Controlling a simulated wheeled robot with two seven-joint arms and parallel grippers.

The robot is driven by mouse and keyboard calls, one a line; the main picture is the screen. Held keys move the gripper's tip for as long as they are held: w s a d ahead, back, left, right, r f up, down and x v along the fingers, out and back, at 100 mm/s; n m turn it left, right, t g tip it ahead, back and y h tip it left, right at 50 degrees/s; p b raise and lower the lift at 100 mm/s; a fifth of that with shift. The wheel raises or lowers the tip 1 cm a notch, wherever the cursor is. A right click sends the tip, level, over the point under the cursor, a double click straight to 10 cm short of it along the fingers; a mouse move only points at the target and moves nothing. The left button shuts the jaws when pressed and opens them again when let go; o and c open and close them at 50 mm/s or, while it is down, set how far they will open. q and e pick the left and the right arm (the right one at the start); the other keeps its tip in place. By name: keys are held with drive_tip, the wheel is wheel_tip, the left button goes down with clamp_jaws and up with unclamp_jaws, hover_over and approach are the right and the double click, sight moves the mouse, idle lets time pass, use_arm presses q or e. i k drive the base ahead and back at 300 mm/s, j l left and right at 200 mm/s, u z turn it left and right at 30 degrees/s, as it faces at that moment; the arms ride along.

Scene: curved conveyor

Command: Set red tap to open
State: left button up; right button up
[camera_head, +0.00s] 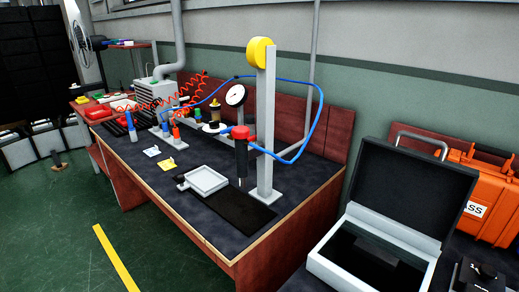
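Neither of my grippers shows in the head view. I cannot pick out the red tap for certain. A small red upright part (176,133) stands among the fittings at the middle of the dark workbench top (270,226). A larger red head (242,132) sits on top of a dark upright tool (241,161) beside the grey post (265,130), with a blue hose (319,113) near it. Both red parts are too small here to tell a handle's position or whether it is open.
A round white gauge (236,95) and a coiled red hose (163,99) are above the bench. A white tray (206,180) lies near its front. An open black-lined case (328,263) and an orange crate (489,205) are at right. Green floor at left is mostly clear.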

sight(251, 138)
drive_tip(key=i, duration=0.8)
drive_tip(key=j+z, duration=0.4)
drive_tip(key=j, duration=0.2)
drive_tip(key=k+j+z, duration=0.15)
drive_tip(key=j+z, duration=0.25)
drive_tip(key=j, duration=0.15)
